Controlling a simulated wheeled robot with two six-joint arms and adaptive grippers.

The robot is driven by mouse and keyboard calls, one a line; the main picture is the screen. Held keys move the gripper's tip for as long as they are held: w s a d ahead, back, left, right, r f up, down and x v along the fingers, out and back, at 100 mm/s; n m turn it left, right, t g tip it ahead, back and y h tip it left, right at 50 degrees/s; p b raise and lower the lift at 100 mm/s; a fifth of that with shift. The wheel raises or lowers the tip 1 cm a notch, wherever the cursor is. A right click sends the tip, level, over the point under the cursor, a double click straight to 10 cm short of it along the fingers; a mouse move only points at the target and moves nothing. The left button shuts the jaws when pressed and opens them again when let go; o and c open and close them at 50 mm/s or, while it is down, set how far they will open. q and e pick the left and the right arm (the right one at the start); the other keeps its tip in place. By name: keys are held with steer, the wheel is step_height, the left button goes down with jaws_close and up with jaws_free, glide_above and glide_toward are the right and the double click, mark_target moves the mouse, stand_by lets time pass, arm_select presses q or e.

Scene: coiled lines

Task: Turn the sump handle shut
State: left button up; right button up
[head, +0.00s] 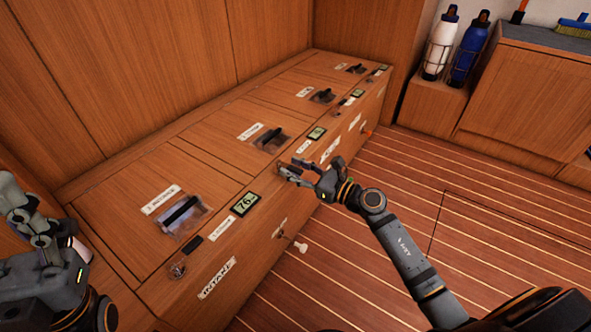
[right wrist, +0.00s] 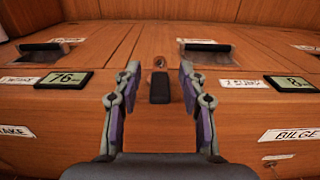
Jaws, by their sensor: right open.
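A short black handle (right wrist: 159,88) with a small metal stem (right wrist: 159,63) at its far end lies on the locker's top edge in the right wrist view. It points toward me. To its right is a label (right wrist: 243,83) that seems to read 2 SUMP. My right gripper (head: 285,170) is open, and it also shows in the right wrist view (right wrist: 158,78) with one finger on each side of the handle, apart from it. In the head view this gripper hides the handle. My left gripper (head: 22,205) is at the left edge; its jaws are unclear.
The wooden locker (head: 115,215) has several recessed black bars and labels. A display reading 76 (head: 245,203) and a white knob (head: 302,247) are nearer me; an orange knob (head: 368,132) is farther right. Bottles (head: 440,45) stand at the back. The striped floor (head: 470,215) is clear.

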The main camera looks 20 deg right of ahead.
jaws_close()
stand_by(0.3)
